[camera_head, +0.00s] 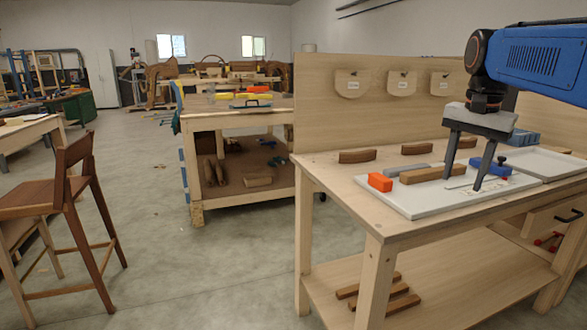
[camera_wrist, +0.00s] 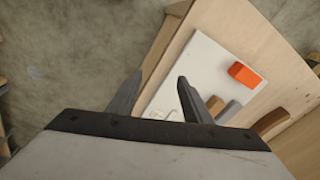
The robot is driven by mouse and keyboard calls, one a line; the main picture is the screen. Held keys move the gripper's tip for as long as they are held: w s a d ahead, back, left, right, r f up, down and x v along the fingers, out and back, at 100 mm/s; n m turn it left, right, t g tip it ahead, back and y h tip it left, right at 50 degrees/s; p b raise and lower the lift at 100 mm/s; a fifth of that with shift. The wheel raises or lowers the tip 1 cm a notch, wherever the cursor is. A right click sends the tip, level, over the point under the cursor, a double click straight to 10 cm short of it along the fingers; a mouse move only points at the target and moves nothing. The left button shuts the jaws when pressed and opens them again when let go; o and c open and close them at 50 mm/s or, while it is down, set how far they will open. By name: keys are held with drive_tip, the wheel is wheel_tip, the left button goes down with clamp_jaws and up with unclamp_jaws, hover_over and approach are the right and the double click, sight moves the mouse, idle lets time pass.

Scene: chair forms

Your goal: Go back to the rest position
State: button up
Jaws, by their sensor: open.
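My gripper (camera_head: 464,158) hangs from the blue arm over the workbench at the right of the head view. Its two dark fingers are apart, with nothing between them. In the wrist view the open fingers (camera_wrist: 156,88) show above the white board's edge and the floor. The white board (camera_head: 420,206) lies on the bench (camera_head: 345,180). On it are an orange block (camera_head: 380,182), a brown wooden bar (camera_head: 425,175), a grey bar (camera_head: 407,170) and a blue clamp-like piece (camera_head: 490,165). The orange block also shows in the wrist view (camera_wrist: 246,75).
Curved wooden pieces (camera_head: 357,156) lie along the back of the bench, below an upright panel (camera_head: 325,100) with pale holders. Sticks (camera_head: 385,292) lie on the lower shelf. A wooden chair (camera_head: 65,205) stands at the left. The floor (camera_head: 180,260) between is clear.

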drive_tip(key=s+a+f+n+t, duration=0.1)
drive_tip(key=s+a+f+n, duration=0.3)
drive_tip(key=s+f, duration=0.7)
drive_tip(key=s+a+f+n+t, duration=0.2)
drive_tip(key=s+a+f+n, duration=0.3)
drive_tip(key=s+f, duration=0.6)
wheel_tip(320, 180, down, 3)
drive_tip(key=shift+r+n, duration=0.1)
drive_tip(key=shift+n, duration=0.3)
